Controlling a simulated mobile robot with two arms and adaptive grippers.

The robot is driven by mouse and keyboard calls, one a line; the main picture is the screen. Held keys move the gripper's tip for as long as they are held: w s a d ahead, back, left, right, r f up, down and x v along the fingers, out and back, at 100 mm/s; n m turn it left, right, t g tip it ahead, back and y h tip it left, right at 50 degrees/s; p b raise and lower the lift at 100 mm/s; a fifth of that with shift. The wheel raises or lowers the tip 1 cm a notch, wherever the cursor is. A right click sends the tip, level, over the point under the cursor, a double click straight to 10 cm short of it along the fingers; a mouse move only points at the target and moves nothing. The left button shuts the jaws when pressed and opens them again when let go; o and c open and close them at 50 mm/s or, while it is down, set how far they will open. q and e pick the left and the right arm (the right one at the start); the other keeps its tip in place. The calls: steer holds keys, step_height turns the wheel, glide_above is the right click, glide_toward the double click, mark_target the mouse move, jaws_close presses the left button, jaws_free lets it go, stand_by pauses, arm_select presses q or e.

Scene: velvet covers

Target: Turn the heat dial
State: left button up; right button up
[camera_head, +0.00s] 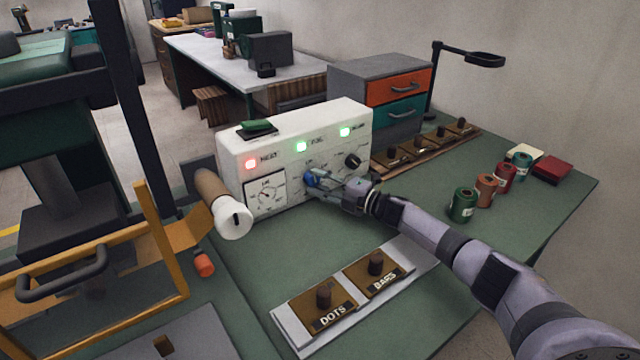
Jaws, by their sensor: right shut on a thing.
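A white control box (236,152) stands on the green bench. Its front has a square gauge (268,193), a black knob (353,160) at the right and a blue dial (310,179) near the middle. My right gripper (318,183) reaches in from the lower right and is shut on the blue dial. The fingers hide part of the dial and its markings. The small print on the box is too blurred to read surely. My left gripper is not in view.
One red light (251,163) and two green lights (300,146) glow on the box. A tray with DOTS (335,318) and BARS (385,282) stamps lies in front. Several thread spools (463,205) stand at the right. A white-ended roll (233,219) sits left of the box.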

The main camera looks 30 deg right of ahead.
steer(key=shift+d+r, duration=0.1)
steer(key=o, duration=1.2)
steer(key=shift+c, duration=0.2)
steer(key=shift+s, duration=0.1)
steer(key=shift+s+d+f, duration=0.2)
steer(key=shift+s, duration=0.05)
steer(key=v, duration=1)
steer(key=shift+s+d, duration=0.15)
steer(key=shift+s+d+r, duration=0.1)
steer(key=shift+s+d, duration=0.1)
steer(key=shift+s, duration=0.15)
steer(key=shift+w, duration=0.1)
